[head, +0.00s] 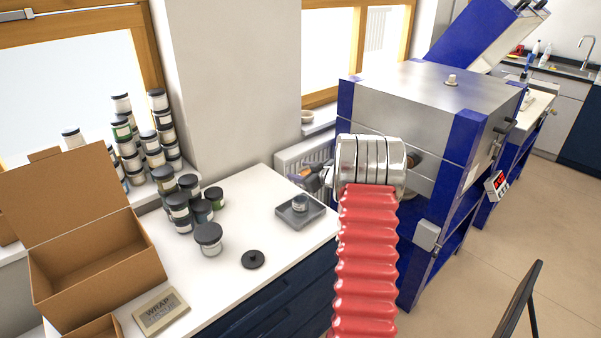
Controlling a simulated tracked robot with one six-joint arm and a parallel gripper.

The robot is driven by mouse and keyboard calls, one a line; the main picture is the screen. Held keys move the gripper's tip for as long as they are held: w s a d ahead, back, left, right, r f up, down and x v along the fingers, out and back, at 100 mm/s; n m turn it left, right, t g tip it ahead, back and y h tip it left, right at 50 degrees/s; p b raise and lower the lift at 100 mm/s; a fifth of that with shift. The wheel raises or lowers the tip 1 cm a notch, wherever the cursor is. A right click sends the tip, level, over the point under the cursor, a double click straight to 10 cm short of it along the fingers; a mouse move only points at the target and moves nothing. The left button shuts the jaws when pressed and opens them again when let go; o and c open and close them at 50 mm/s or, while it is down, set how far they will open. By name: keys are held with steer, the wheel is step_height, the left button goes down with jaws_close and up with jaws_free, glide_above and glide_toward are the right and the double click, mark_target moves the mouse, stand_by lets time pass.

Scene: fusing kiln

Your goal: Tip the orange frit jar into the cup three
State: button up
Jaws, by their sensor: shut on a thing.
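My gripper (325,176) shows in the head view at the left of the shiny metal wrist, mostly hidden by it. It is shut on a small jar with an orange-brown tint (298,171), which looks tilted to the left; this fits the orange frit jar, but its label and mouth are not clear. The jar is above and apart from a small cup (300,203). The cup stands upright on a grey square scale or tray (290,216) at the counter's far right end. No number is readable on the cup, and its inside is not clear.
A loose black lid (253,260) lies on the white counter (215,290). Several dark-lidded jars (208,238) stand left of the scale, more on the windowsill. An open cardboard box (95,265) and a WRAP sign (160,312) are at left. The blue-and-steel kiln (430,110) is right.

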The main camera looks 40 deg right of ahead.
steer(key=shift+d+f+n+h, duration=0.15)
steer(key=shift+n+h, duration=0.2)
steer(key=shift+n, duration=0.2)
steer(key=shift+d+f+n+h, duration=0.15)
steer(key=shift+n+h, duration=0.2)
steer(key=shift+n, duration=0.2)
steer(key=shift+f+n+t+h, duration=0.2)
steer(key=shift+n+t+h, duration=0.7)
steer(key=shift+n, duration=0.9)
steer(key=n+h, duration=0.1)
steer(key=n, duration=0.1)
steer(key=n+h, duration=0.1)
steer(key=n, duration=0.1)
steer(key=shift+a+f+t, duration=0.1)
steer(key=shift+a+t, duration=0.25)
steer(key=shift+t, duration=0.05)
steer(key=shift+n, duration=0.5)
steer(key=shift+a+n+t, duration=0.3)
steer(key=shift+n+t, duration=0.2)
steer(key=shift+n, duration=0.3)
stand_by(0.5)
stand_by(0.4)
